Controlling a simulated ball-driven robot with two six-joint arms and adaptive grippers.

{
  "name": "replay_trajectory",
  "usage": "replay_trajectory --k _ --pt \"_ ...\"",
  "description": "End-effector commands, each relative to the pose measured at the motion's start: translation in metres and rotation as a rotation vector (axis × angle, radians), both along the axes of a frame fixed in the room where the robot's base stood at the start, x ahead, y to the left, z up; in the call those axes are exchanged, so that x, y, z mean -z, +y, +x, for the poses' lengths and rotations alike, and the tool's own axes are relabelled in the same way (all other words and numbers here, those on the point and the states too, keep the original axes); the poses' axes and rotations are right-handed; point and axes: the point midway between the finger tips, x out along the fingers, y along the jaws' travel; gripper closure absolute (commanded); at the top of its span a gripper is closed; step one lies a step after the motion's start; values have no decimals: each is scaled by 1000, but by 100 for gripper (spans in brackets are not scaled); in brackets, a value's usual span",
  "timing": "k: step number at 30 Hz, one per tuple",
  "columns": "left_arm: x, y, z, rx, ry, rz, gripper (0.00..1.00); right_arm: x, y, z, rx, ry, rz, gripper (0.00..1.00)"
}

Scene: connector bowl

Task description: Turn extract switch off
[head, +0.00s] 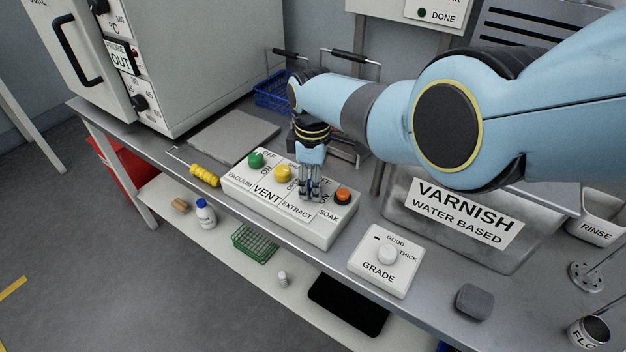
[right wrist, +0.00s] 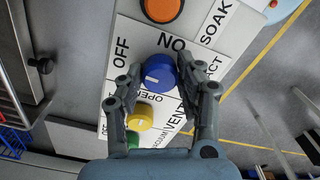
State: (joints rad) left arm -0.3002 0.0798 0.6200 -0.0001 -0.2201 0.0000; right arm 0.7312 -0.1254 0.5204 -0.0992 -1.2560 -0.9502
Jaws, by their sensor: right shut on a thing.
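The white switch box (head: 290,222) stands on the grey bench with labels VACUUM, VENT, EXTRACT and SOAK. In the right wrist view, the blue extract knob (right wrist: 154,74) sits between OFF and ON labels, with a short white mark on its face. My right gripper (head: 311,188) points down at the EXTRACT place and hides the knob in the head view. In the right wrist view its two fingers (right wrist: 162,76) are shut on the knob from both sides. My left gripper is in neither view.
A green knob (head: 256,159) and yellow knob (head: 283,173) are left of my gripper; an orange knob (head: 343,195) is close on its right. A grade dial box (head: 384,262), varnish tank (head: 462,215) and yellow-handled tool (head: 204,175) are nearby.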

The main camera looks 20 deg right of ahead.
Motion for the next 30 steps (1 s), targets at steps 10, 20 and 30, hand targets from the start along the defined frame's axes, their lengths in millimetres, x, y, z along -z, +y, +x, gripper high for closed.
replay_trajectory --k 10,20,30 --pt "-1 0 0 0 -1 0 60 -1 2 1 -62 -4 3 96" --pt "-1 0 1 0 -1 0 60 -1 2 1 -63 -4 3 96" --pt "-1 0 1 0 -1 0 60 0 1 0 -62 -1 2 41"
